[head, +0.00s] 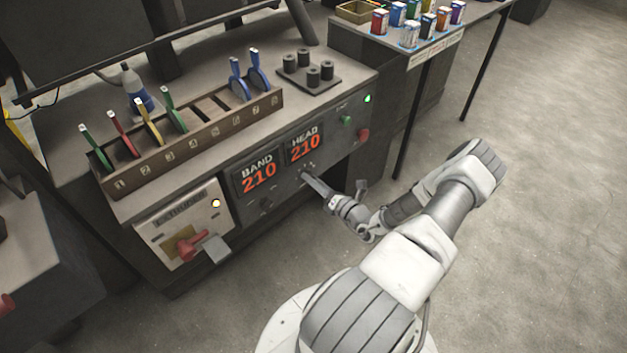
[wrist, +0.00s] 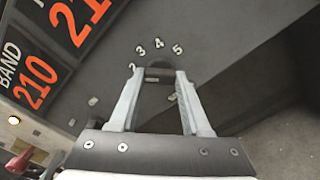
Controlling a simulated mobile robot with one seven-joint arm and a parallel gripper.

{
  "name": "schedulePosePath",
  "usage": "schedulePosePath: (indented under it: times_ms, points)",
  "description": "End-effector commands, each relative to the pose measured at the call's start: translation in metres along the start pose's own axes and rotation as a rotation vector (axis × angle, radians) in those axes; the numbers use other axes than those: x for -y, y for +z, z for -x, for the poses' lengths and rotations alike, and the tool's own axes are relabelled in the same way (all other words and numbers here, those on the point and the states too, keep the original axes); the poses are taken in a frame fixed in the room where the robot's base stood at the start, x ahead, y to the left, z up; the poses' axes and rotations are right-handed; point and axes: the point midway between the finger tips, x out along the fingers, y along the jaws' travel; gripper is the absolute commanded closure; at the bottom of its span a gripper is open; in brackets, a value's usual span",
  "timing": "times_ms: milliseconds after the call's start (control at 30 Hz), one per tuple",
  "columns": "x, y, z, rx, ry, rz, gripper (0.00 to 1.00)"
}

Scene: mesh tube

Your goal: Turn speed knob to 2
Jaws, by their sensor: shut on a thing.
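The speed knob (wrist: 158,72) is a dark round knob on the grey front panel, with the white numerals 2, 3, 4 and 5 arched around it in the wrist view. My gripper (wrist: 158,84) has a finger on either side of it and is shut on it. I cannot tell which numeral the knob points at, as the fingers hide part of it. In the head view my gripper (head: 305,178) reaches the panel just below the HEAD display (head: 305,146), and the knob is mostly hidden there.
The BAND display (head: 258,173) reads 210, as does HEAD. A dark knob (head: 266,204) sits below BAND. A red handle (head: 192,246) is on the lower left panel. Green (head: 347,120) and red (head: 363,135) buttons are at right. The floor at right is clear.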

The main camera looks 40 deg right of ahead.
Motion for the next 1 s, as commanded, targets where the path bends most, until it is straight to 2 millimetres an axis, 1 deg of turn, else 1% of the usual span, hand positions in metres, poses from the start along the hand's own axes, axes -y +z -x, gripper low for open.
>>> schedulePosePath:
  times_ms: [200, 600, 633, 767, 800, 1000]
  points:
    - [0.0002, -0.0010, 0.0007, -0.001, -0.001, -0.044, 1.00]
    - [0.0002, -0.0011, 0.0008, -0.002, -0.001, -0.049, 1.00]
    - [0.0002, -0.0012, 0.0008, -0.002, -0.001, -0.049, 0.49]
    - [0.0002, -0.0009, 0.0007, -0.002, -0.001, -0.049, 0.26]
    - [0.0002, -0.0008, 0.0006, -0.001, -0.001, -0.049, 0.22]
    - [0.0001, -0.0004, 0.0003, -0.001, 0.000, -0.048, 0.22]
